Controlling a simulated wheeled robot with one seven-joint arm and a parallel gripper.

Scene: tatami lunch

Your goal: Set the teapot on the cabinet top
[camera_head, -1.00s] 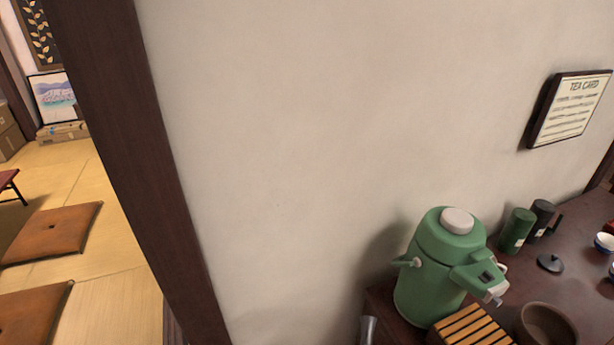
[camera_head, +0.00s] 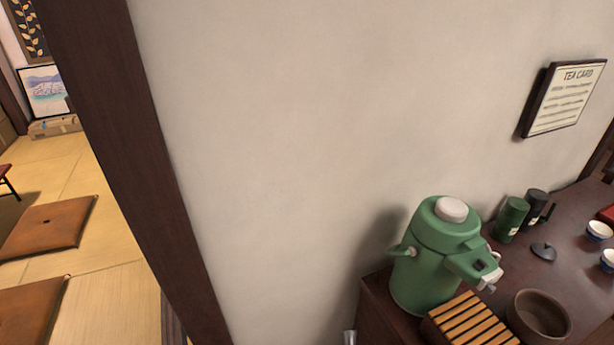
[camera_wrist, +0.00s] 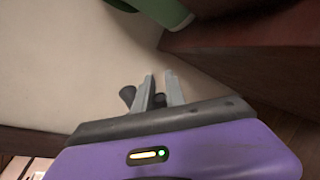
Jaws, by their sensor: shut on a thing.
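My gripper (camera_wrist: 159,92) shows in the wrist view, with grey fingers close together on a dark, rounded, handle-like piece (camera_wrist: 128,95). This looks like part of the teapot; its body cannot be made out in either view. The dark reddish-brown cabinet top (camera_head: 577,240) is at the lower right of the head view, against the wall. In the wrist view, the cabinet (camera_wrist: 240,32) is at the upper right, beyond the fingers and apart from them.
A green dispenser (camera_head: 425,265) stands on the near left end of the cabinet. A slatted wooden tray (camera_head: 468,322), a brown bowl (camera_head: 540,318), a black lid (camera_head: 543,251), canisters (camera_head: 511,218) and cups (camera_head: 598,230) crowd the top. A dark post (camera_head: 125,150) stands left.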

